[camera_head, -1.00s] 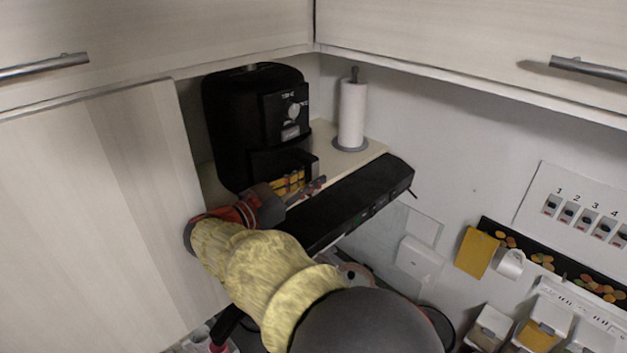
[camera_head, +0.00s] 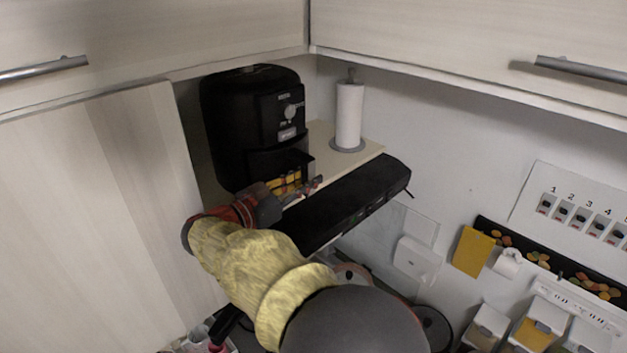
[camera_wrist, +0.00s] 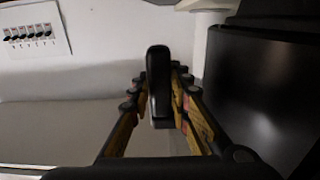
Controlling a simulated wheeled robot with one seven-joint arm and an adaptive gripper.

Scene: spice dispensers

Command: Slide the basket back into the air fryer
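The black air fryer (camera_head: 240,120) stands on a shelf in the corner in the head view. Its basket (camera_head: 280,160) is at the lower front and seems to stick out a little; my gripper hides part of it. My gripper (camera_head: 288,184) is at the basket's front. In the wrist view, the black basket handle (camera_wrist: 159,82) stands between the two yellow-padded fingers of my gripper (camera_wrist: 160,100). The fingers close in on both sides of the handle. The air fryer's dark body (camera_wrist: 258,90) fills the right side of the wrist view.
A paper towel roll (camera_head: 349,115) stands on the shelf (camera_head: 322,137) right of the air fryer. A long black bar (camera_head: 345,205) runs below the shelf edge. A pale cabinet panel (camera_head: 110,210) is close on the left. Cabinets (camera_head: 450,45) hang above.

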